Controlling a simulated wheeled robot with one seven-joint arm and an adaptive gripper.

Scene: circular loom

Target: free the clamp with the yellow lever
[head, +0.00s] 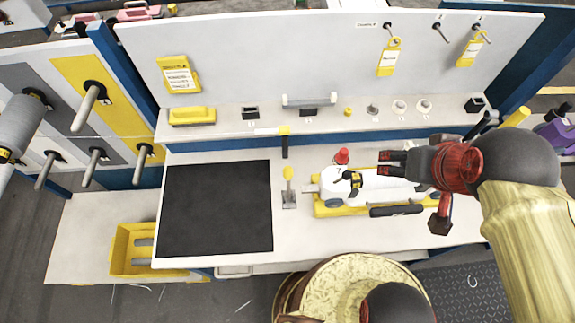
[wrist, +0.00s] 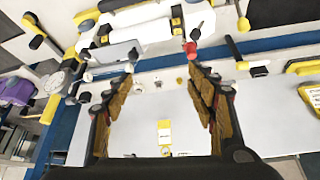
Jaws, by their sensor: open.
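A small clamp with a yellow-tipped lever (head: 289,174) stands upright on a metal base (head: 289,199), between the black mat and a white cylinder. Its yellow tip (wrist: 243,24) also shows at the top of the wrist view. My gripper (head: 382,162) is to the right of the lever, above the white cylinder, pointing left. In the wrist view my gripper (wrist: 161,66) is open and empty, with its fingers wide apart. It is apart from the lever. Whether the clamp is locked is too small to tell.
The white cylinder (head: 332,182) lies in a yellow cradle (head: 325,209), with a red knob (head: 341,156) beside it. A yellow-headed hammer-like tool (head: 284,131) is behind the lever. The black mat (head: 215,210) is clear. A shelf with small parts (head: 372,110) runs along the back.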

